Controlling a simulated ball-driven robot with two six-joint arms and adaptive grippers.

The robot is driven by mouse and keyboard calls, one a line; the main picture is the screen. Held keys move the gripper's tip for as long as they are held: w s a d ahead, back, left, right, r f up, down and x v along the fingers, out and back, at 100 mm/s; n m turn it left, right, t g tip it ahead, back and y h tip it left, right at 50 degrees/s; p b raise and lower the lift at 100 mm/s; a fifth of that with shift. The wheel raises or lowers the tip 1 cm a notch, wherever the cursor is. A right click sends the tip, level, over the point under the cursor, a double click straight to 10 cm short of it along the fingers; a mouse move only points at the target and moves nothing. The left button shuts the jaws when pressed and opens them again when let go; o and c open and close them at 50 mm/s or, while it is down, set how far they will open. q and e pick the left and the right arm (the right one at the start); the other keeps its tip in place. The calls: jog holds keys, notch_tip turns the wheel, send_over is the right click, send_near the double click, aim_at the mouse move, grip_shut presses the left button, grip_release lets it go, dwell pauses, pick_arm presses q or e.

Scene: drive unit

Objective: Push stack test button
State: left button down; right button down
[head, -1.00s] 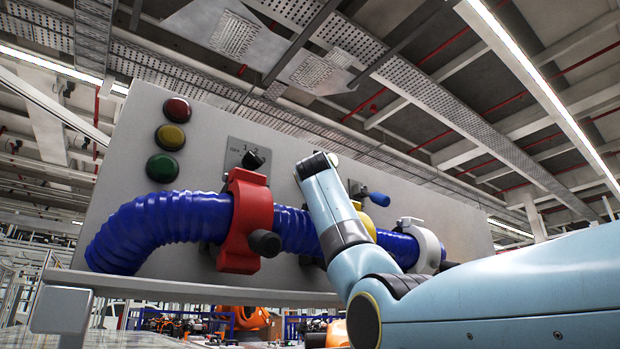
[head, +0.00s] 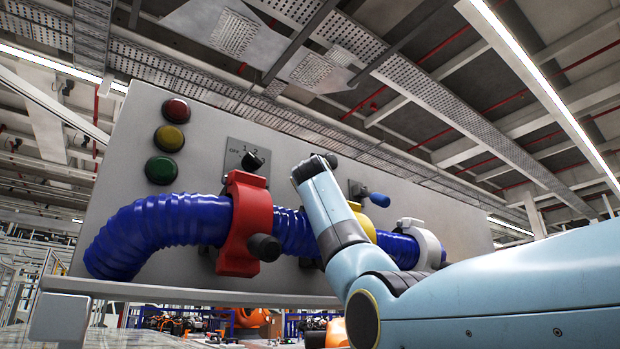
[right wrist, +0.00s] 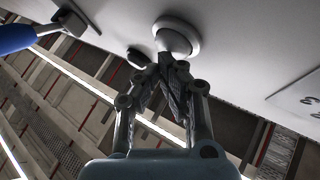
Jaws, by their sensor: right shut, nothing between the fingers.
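A pale round button (right wrist: 176,38) in a raised ring is on the grey panel (right wrist: 235,50), at the top of the right wrist view. My right gripper (right wrist: 166,62) is shut and empty, its fingertips just below the button in that view; I cannot tell whether they touch it. In the head view my right wrist covers the button area and hides the gripper. The stack lights, red (head: 176,110), yellow (head: 170,138) and green (head: 162,170), are at the panel's left. My left gripper is not in view.
A rotary switch (head: 252,160) is left of my wrist. A blue-handled lever (head: 377,198) is to its right. A blue corrugated hose (head: 150,230) crosses the panel below, held by red (head: 238,225), yellow and white (head: 425,240) clamps.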

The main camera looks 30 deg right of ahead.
jog(key=shift+s+d+b, duration=0.1)
jog(key=shift+s+b, duration=0.8)
jog(key=shift+f, duration=0.1)
jog(key=s+b, duration=0.4)
jog(key=s, duration=0.2)
jog(key=shift+d, duration=0.25)
